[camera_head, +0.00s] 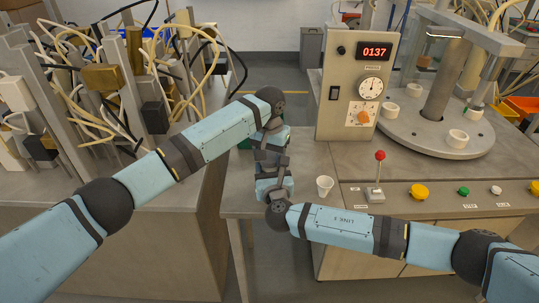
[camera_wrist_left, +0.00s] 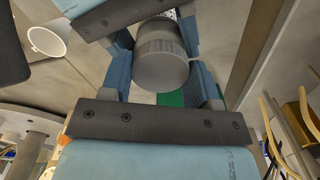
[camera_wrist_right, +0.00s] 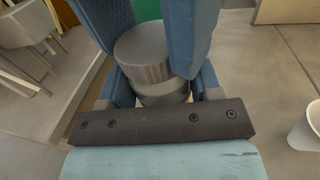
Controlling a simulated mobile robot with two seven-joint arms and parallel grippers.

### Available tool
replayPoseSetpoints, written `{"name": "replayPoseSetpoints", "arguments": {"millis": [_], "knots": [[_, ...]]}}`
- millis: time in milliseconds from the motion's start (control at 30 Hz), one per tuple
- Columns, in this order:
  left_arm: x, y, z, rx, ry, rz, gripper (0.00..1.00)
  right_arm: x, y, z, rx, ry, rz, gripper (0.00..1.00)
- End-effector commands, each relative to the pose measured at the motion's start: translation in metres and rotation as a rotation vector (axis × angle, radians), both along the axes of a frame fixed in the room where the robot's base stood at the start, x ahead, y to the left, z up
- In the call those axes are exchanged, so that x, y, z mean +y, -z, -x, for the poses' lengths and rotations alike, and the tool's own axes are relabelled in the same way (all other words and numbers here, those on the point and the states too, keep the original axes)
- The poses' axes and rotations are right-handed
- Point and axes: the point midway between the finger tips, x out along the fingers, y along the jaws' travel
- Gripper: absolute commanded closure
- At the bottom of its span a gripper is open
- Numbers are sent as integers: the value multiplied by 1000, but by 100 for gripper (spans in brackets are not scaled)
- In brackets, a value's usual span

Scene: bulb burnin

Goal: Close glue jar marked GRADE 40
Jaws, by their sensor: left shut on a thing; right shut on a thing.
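My left gripper (camera_head: 271,152) comes down from above and is shut on a grey ribbed lid (camera_wrist_left: 162,62), which shows between its blue fingers in the left wrist view. My right gripper (camera_head: 273,186) is below it, shut on the grey jar body (camera_wrist_right: 165,93). In the right wrist view the lid (camera_wrist_right: 143,55) sits directly above the jar body, in line or nearly so. I cannot tell whether it is fully seated. In the head view the grippers hide the jar and lid. No GRADE 40 marking is readable.
A white cup (camera_head: 325,186) stands on the bench right of my grippers. A red-knobbed lever (camera_head: 376,178), a control box (camera_head: 357,85) and a round turntable (camera_head: 435,125) stand farther right. A green object (camera_head: 245,145) lies behind the grippers. Cabled racks fill the left bench.

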Motion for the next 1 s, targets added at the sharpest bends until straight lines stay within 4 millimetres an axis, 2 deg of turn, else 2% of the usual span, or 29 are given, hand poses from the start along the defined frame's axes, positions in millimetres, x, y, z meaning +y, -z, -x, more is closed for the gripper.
{"name": "replayPoseSetpoints", "arguments": {"millis": [67, 100, 200, 233, 567, 667, 1000], "knots": [[0, 0, 0, 0, 0, 0, 73, 0, 0, 0, 0, 0, 0, 100], [0, 0, 0, 0, 0, 0, 40, 0, 0, 0, 0, 0, 0, 100], [0, 0, 0, 0, 0, 0, 17, 0, 0, 0, 0, 0, 0, 100], [0, 0, 0, 0, 0, 0, 15, 0, 0, 0, 0, 0, 0, 100], [0, -5, 0, -1, 1, 0, 15, 0, 0, 0, 0, 0, 0, 100], [-1, -17, 0, -3, 1, 2, 15, 0, 0, 0, 0, 0, 0, 100], [0, -87, 0, -2, 0, 2, 15, 0, 0, 0, 0, 0, 0, 100]]}}
